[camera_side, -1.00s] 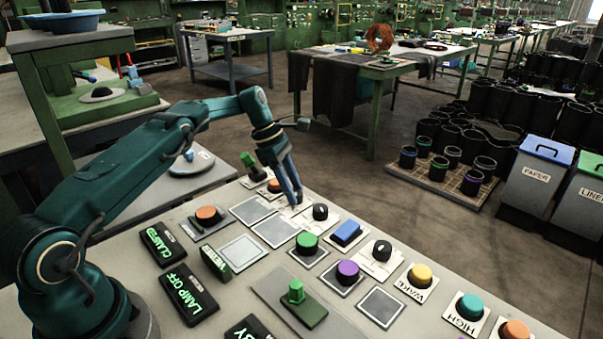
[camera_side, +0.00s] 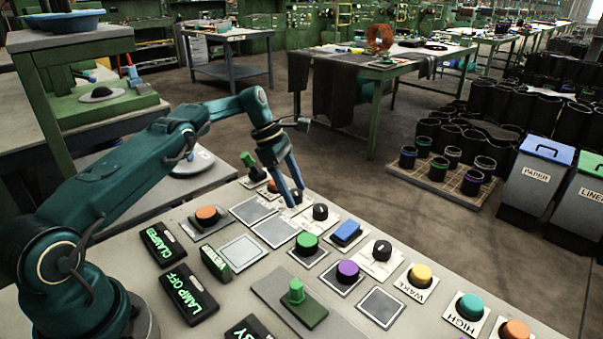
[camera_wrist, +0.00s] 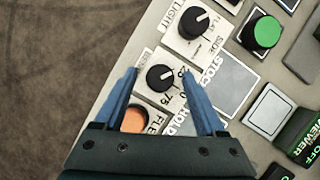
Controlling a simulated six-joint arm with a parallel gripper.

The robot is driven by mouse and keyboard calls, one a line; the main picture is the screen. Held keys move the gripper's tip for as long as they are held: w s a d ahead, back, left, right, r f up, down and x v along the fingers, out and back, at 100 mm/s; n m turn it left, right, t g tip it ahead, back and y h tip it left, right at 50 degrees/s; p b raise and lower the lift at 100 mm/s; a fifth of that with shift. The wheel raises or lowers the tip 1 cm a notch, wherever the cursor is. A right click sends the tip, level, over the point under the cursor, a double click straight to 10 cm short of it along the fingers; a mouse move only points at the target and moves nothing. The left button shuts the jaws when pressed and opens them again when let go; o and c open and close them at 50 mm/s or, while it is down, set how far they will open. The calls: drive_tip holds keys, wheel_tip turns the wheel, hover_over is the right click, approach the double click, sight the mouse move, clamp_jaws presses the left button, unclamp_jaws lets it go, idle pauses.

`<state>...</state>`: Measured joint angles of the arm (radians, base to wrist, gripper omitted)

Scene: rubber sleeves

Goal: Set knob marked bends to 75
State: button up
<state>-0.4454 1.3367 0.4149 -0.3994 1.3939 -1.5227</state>
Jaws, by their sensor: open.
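A black round knob (camera_wrist: 160,78) with a white pointer line sits on a white plate in the wrist view. Numbers including 25, 50 and 75 are printed around it. Its pointer aims to the upper right, towards about 25, not at 75. In the side view my gripper (camera_side: 296,196) points down at the panel, and the knob is partly hidden behind the fingers.
A second black knob (camera_wrist: 193,22), marked LIGHT with FLAT and SIDE, is close above. An orange button (camera_wrist: 135,118) lies below, partly behind my gripper. A green button (camera_wrist: 265,32) and flat grey squares are to the right. The floor is beyond the panel edge at left.

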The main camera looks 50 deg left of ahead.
drive_tip(key=shift+n, duration=0.7)
